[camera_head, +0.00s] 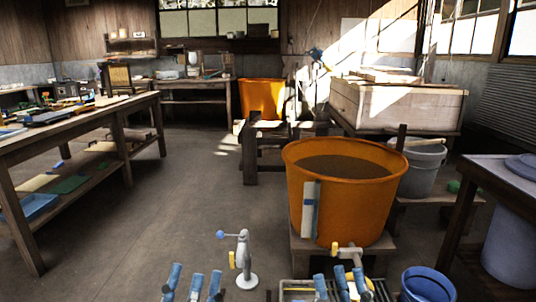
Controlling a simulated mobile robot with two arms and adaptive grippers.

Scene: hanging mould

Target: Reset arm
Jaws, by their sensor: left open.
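My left gripper (194,284) is at the bottom edge, left of centre. Its blue fingers stand apart and nothing shows between them. My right gripper (341,284) is at the bottom edge, right of centre, with blue fingers pointing up in front of a slatted tray-like thing (296,291). Its lower part is cut off by the frame, so I cannot tell whether it is open or shut. Just behind it is a small white and yellow fitting (348,253), partly hidden. A white upright fitting with a round base (246,281), a blue ball and a yellow part stands between the grippers.
A large orange tub (364,215) of brownish liquid stands ahead on a low stand. A blue bucket (428,288) is at lower right. A cluttered workbench (50,137) runs along the left, and a dark table (500,183) is at right. The centre-left floor is clear.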

